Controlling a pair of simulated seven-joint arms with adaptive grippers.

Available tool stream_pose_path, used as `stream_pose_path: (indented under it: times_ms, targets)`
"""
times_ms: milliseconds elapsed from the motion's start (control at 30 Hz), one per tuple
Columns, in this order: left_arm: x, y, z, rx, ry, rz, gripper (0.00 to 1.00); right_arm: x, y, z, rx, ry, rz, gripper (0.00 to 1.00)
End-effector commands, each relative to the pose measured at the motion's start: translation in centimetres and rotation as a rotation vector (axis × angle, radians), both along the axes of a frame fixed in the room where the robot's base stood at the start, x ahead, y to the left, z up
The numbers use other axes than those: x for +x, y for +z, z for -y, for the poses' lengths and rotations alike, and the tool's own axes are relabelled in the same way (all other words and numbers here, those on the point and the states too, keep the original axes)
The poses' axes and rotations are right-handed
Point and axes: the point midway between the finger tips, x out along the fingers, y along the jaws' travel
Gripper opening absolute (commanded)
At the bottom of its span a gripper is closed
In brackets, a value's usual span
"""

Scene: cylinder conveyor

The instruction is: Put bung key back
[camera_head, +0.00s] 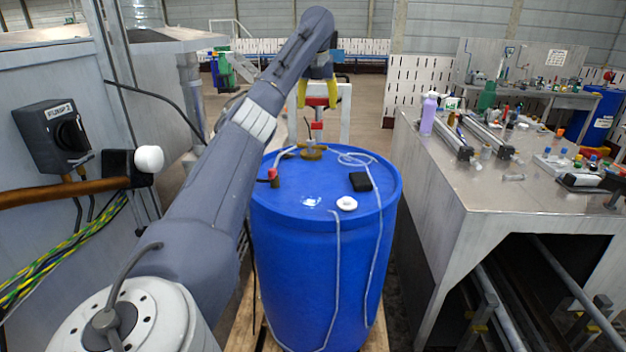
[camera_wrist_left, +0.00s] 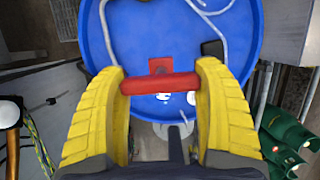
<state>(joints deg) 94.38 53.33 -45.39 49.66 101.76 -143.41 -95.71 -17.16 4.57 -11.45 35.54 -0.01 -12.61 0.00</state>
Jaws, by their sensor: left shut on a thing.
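My left gripper (camera_head: 317,98) is above the far part of the blue drum (camera_head: 325,270). Its yellow fingers are shut on the red crossbar of the bung key (camera_wrist_left: 160,84), which spans between them in the left wrist view. In the head view the key's red and grey lower part (camera_head: 317,126) hangs down, upright, over a brass-coloured fitting (camera_head: 312,153) on the drum top. I cannot tell whether the key's lower end touches that fitting. My right gripper is not in view.
A white cap (camera_head: 346,203) and a small black box (camera_head: 360,181) lie on the drum lid, with a clear hose (camera_head: 380,215) running over it. A metal workbench (camera_head: 470,185) with a purple bottle (camera_head: 428,114) stands right. A pump switch box (camera_head: 52,137) is left.

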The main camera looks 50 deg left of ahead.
Motion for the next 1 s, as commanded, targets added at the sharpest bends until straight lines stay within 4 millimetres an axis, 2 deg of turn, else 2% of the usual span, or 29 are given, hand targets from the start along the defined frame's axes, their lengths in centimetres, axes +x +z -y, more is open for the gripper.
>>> stream_pose_path:
  times_ms: [167,700,800,1000]
  targets:
    - [-0.1,-1.7,-0.1,0.001,-0.025,-0.003,0.23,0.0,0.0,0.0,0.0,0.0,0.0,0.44]
    - [-0.1,-13.0,0.0,0.0,-0.026,-0.003,0.23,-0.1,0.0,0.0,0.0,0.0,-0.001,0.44]
    - [-0.1,-14.5,0.0,0.001,-0.027,-0.003,0.23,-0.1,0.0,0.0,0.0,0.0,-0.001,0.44]
    - [-0.1,-15.9,0.0,0.0,-0.026,0.0,0.23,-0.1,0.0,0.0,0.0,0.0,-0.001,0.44]
